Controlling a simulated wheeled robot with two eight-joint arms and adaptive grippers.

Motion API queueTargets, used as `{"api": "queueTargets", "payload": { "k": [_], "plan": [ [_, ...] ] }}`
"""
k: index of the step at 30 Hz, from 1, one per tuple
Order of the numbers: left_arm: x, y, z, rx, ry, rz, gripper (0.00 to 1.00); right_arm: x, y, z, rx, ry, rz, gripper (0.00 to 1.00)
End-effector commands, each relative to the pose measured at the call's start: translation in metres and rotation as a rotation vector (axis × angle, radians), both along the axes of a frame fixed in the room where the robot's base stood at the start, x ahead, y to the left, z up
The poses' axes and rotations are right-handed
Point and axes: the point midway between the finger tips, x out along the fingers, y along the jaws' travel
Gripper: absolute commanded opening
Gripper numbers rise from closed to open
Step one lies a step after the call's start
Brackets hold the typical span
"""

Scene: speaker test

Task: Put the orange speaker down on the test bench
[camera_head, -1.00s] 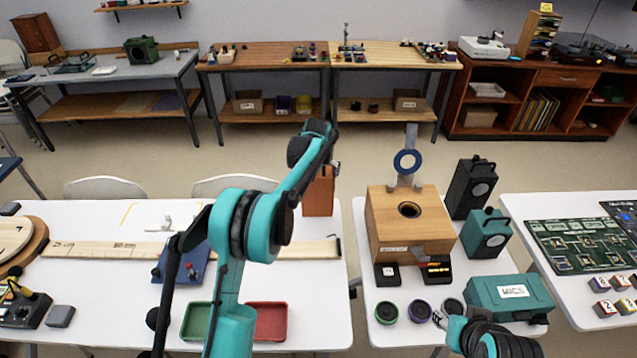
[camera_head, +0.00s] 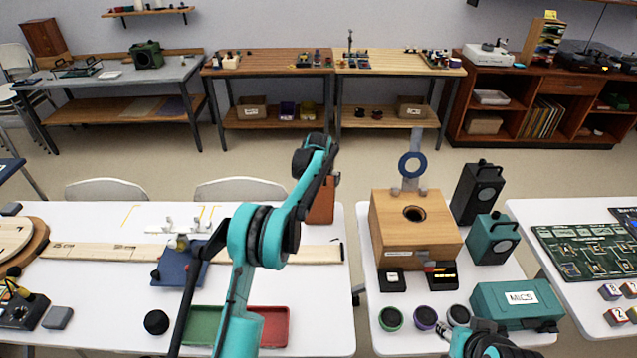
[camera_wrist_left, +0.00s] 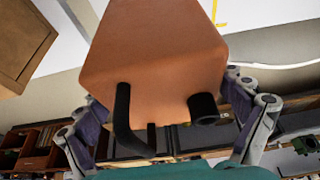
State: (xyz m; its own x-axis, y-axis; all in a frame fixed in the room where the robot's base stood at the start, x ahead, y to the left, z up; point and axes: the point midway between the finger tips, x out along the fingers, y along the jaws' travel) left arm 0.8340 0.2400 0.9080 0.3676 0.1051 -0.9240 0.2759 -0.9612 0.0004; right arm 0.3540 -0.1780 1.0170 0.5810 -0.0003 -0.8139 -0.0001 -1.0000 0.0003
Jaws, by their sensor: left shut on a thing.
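The orange speaker (camera_head: 322,204) hangs in my left gripper and is partly hidden by my left arm in the head view. In the left wrist view the speaker (camera_wrist_left: 155,45) fills the upper middle, with a black handle and a black knob on its near face. The fingers of my left gripper (camera_wrist_left: 168,105) are on both sides of it. The speaker appears over the right end of the left white bench (camera_head: 325,300); which bench is the test bench I cannot tell. My right gripper (camera_head: 446,329) shows small at the bottom right, its jaws unclear.
A wooden box with a hole (camera_head: 405,235), a black speaker (camera_head: 476,195) and a teal speaker (camera_head: 492,240) stand on the right-hand white table (camera_head: 378,345). A long wooden ruler (camera_head: 110,251), a blue stand (camera_head: 180,265) and trays occupy the left bench. A gap separates the tables.

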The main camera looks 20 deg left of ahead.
Motion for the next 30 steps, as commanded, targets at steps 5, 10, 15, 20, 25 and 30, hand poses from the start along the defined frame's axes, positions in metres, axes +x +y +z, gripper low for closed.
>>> {"api": "queueTargets", "payload": {
  "k": [5,10,15,20,25,30],
  "plan": [
    [0.0,0.0,-0.003,0.0,0.0,0.0,0.99,0.0,0.0,-0.001,0.0,0.0,0.0,0.4],
    [0.0,0.0,-0.002,0.0,0.0,0.0,1.0,0.0,0.0,-0.001,0.0,0.0,0.0,0.4],
    [0.0,0.0,-0.001,0.0,0.0,0.0,1.0,0.0,0.0,0.0,0.0,0.0,0.0,0.4],
    [-0.004,-0.001,0.012,0.0,0.0,0.0,1.0,0.0,0.0,0.004,0.0,0.0,0.0,0.4],
    [-0.017,-0.005,0.045,0.0,0.0,0.0,1.0,0.0,0.0,0.015,0.0,0.0,0.0,0.4],
    [-0.031,-0.009,0.079,0.0,0.0,0.001,1.0,0.0,0.0,0.025,0.0,0.0,0.0,0.4]
  ]
}}
